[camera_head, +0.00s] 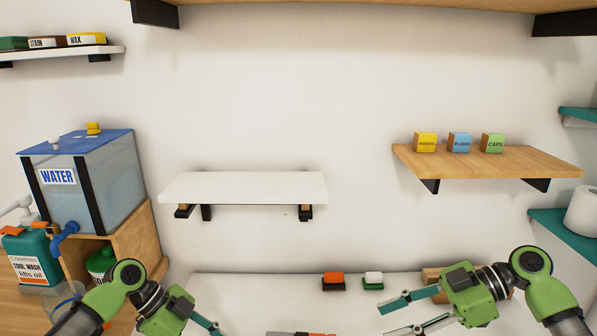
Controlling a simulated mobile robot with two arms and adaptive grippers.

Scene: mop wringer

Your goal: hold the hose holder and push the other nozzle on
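I cannot make out a hose holder or a nozzle in this view; the near part of the white worktop (250,300) is cut off by the bottom edge. My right gripper (384,320) is open and empty at the lower right, its teal fingers pointing left over the worktop. My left gripper (212,325) is at the lower left, with one teal finger showing; the rest of its tip is cut off by the frame. An orange and grey item (300,334) barely shows at the bottom edge between the grippers; I cannot tell what it is.
A wooden block (432,275) is partly behind my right gripper. A blue-lidded water tank (110,180) stands left. A white shelf (245,187) hangs above.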

